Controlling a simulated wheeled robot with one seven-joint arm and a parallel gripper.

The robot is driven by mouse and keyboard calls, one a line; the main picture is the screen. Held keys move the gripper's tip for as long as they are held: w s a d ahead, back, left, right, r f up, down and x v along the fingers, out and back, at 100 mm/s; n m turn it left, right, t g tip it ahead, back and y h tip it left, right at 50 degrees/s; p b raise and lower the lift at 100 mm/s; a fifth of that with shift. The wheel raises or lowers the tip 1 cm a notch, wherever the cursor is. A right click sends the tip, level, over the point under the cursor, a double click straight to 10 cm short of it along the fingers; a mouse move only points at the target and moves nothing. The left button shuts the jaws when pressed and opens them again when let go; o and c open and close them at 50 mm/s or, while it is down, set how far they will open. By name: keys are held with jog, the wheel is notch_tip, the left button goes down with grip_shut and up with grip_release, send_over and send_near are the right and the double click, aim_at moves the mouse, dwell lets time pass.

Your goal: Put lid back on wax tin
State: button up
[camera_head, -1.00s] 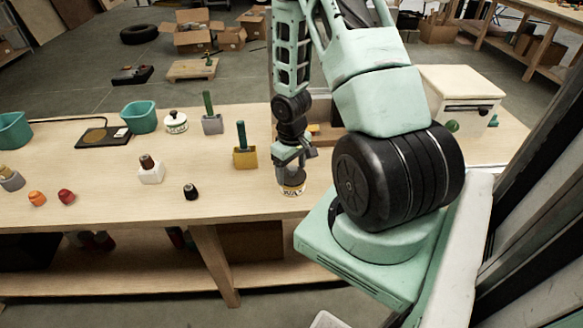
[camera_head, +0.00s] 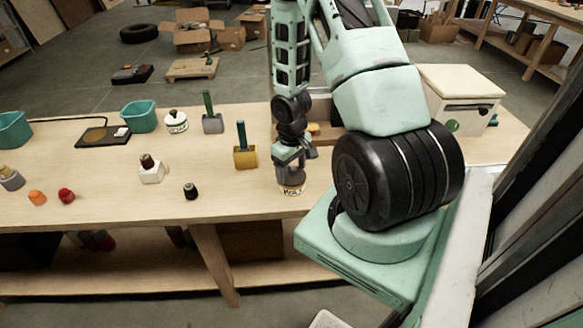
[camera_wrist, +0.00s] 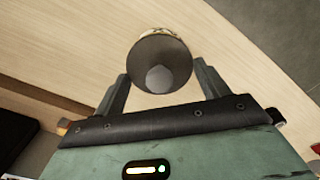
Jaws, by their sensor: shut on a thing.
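The wax tin (camera_head: 292,191), with a pale label reading WAX, is on the right part of the wooden bench, directly below my gripper. My gripper (camera_head: 291,174) points down and its fingers are shut on a round grey lid. In the wrist view, the lid (camera_wrist: 177,75) is a dark grey disc with a lighter knob-like middle, held between the two fingers (camera_wrist: 161,75). A sliver of the tin's patterned side (camera_wrist: 160,32) shows past the lid's far edge. The lid is over the tin; whether it is fully seated is hidden.
A yellow block with a green-handled tool (camera_head: 245,157) and a small dark jar (camera_head: 190,191) stand left of the tin. A white pot with a black knob (camera_head: 176,121) stands farther back. A white box (camera_head: 463,95) is at right. Bench around the tin is mostly clear.

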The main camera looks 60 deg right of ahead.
jog(key=o, duration=1.1)
jog(key=shift+c, duration=0.2)
jog(key=shift+r+p, duration=3.2)
jog(key=shift+r, duration=0.35)
jog(key=shift+f, duration=0.1)
grip_shut()
